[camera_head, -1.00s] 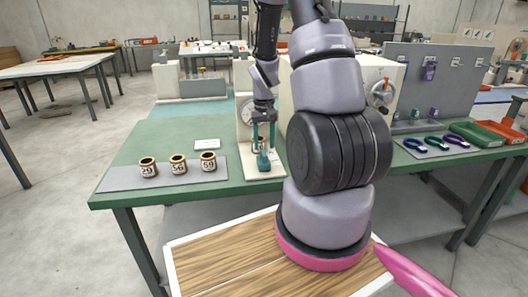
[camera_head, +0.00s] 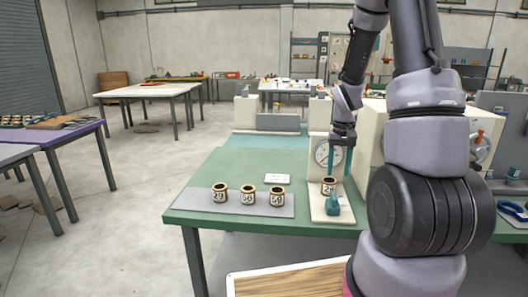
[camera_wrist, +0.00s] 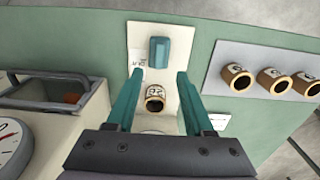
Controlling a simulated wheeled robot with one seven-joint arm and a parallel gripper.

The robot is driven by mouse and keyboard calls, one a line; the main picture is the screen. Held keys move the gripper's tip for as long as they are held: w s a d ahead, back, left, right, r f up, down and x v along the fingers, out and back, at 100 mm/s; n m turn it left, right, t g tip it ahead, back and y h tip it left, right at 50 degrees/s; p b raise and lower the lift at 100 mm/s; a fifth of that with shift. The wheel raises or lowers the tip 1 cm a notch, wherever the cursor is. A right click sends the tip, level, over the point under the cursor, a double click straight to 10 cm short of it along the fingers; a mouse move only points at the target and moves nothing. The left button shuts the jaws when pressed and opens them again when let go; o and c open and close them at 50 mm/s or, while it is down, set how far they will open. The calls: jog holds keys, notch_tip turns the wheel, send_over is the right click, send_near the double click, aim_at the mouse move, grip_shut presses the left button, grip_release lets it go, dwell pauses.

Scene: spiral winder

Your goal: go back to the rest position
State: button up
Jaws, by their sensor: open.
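My gripper (camera_head: 340,164) hangs above the cream base plate (camera_head: 318,212) of a dial gauge (camera_head: 325,153). Its teal fingers are apart and empty in the wrist view (camera_wrist: 160,76). A brown-rimmed numbered cup (camera_head: 328,187) stands upright on the plate, below the fingers. It also shows between the fingers in the wrist view (camera_wrist: 154,104). A teal block (camera_head: 333,204) sits on the plate beside the cup, and it is in the wrist view too (camera_wrist: 159,50). The exact gap between fingertips and cup is hard to tell.
Three numbered cups (camera_head: 248,195) stand on a grey mat (camera_head: 285,206) left of the plate. A white card (camera_head: 277,178) lies behind them. A cream machine with a crank (camera_head: 480,148) and a grey pegboard stand on the right.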

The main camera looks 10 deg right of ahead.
jog(key=s+a+r+t, duration=0.2)
jog(key=s+a+r, duration=0.1)
jog(key=r, duration=0.6)
jog(key=s+a+r+t, duration=0.2)
jog(key=a+r, duration=0.2)
jog(key=r, duration=0.5)
jog(key=s+a+r+t+y, duration=0.1)
jog(key=s+a+r, duration=0.1)
jog(key=s+r, duration=0.3)
jog(key=s+a+r+m+t+y, duration=0.1)
jog(key=s+a+r+t, duration=0.1)
jog(key=s+r, duration=0.3)
jog(key=shift+s+a, duration=0.85)
jog(key=shift+s, duration=0.3)
